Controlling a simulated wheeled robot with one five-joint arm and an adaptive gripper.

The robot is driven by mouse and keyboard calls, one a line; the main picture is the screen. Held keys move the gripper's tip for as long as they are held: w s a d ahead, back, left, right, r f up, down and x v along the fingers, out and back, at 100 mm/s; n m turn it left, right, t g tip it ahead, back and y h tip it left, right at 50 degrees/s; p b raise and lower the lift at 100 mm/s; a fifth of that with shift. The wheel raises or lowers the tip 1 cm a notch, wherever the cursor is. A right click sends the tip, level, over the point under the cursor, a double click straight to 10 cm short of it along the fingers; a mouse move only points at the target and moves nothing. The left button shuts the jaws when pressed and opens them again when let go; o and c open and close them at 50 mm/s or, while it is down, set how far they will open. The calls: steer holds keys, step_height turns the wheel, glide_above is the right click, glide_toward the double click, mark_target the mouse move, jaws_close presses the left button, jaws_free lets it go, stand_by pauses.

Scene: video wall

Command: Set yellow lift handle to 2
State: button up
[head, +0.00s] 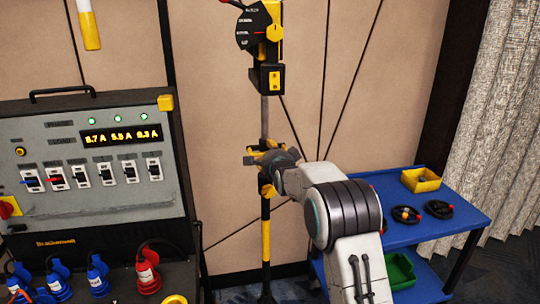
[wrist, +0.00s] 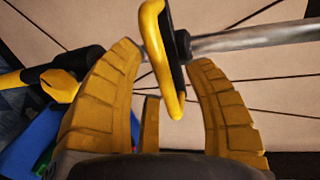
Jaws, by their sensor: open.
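The yellow lift handle (wrist: 176,103) is a yellow loop with a dark inner side, at the top middle of the wrist view beside a silver pole (wrist: 250,38). My gripper (wrist: 163,58) is open, with one yellow finger on each side of the loop. I cannot tell whether a finger touches it. In the head view my gripper (head: 264,156) is at the upright stand's pole (head: 265,112); the handle cannot be told apart from the yellow fingers there.
A grey control panel (head: 90,160) with switches and lit readouts stands at left, with red and blue plugs below. A blue cart (head: 440,220) holds a yellow bin (head: 421,185) at right. A black box (head: 266,78) hangs on the pole above my gripper.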

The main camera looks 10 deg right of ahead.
steer(key=shift+o, duration=0.2)
jaws_close()
stand_by(0.3)
steer(key=p, duration=0.6)
glide_toward(266, 106)
steer(key=x, duration=0.4)
steer(key=shift+w, duration=0.35)
steer(key=shift+c, duration=0.2)
jaws_free()
steer(key=shift+f, duration=0.1)
steer(key=shift+s, duration=0.1)
